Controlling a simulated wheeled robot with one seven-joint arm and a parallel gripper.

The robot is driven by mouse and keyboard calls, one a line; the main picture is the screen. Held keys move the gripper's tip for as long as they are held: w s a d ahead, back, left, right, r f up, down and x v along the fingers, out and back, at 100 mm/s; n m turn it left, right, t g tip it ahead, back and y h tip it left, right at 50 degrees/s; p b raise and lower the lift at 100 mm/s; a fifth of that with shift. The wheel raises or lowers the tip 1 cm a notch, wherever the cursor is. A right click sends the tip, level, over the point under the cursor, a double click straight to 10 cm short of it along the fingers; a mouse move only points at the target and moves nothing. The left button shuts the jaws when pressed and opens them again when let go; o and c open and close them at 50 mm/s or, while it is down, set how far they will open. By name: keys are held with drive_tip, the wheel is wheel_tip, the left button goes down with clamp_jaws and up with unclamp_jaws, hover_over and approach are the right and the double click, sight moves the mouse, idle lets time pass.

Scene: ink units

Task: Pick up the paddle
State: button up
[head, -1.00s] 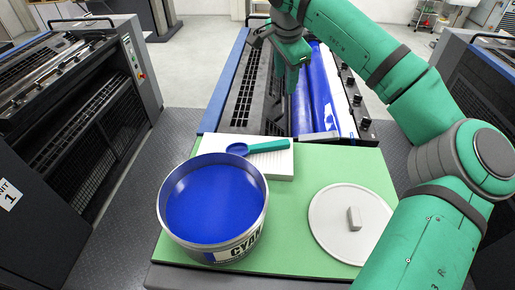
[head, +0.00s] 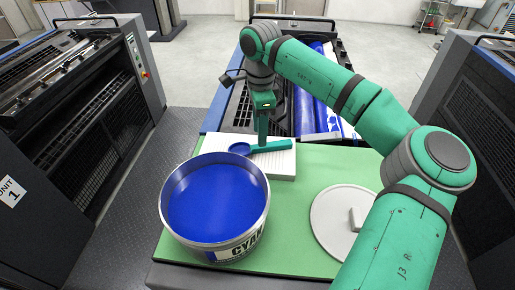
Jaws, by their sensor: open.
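The paddle (head: 271,148) lies on a white ribbed block (head: 279,168). Its round blue end points left and its teal handle points right. My gripper (head: 262,142) points down over the paddle, near where the handle meets the round end. Its fingers overlap the handle in the head view, and I cannot tell whether they touch it. The gripper is open. The far finger and the gap between the fingers are hidden from this side.
A tub of blue ink marked CYAN (head: 233,246) stands open in front of the block. The press with blue rollers (head: 303,104) lies behind.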

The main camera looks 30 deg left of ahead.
wheel_tip(320, 180, down, 5)
drive_tip(key=shift+d+r, duration=0.1)
drive_tip(key=shift+d, duration=0.05)
clamp_jaws()
drive_tip(key=shift+r, duration=0.15)
drive_tip(key=shift+w+r, duration=0.1)
drive_tip(key=shift+r, duration=0.5)
drive_tip(key=d+r, duration=1.1)
drive_tip(key=d, duration=0.3)
drive_tip(key=shift+w+r, duration=0.3)
drive_tip(key=shift+w, duration=0.15)
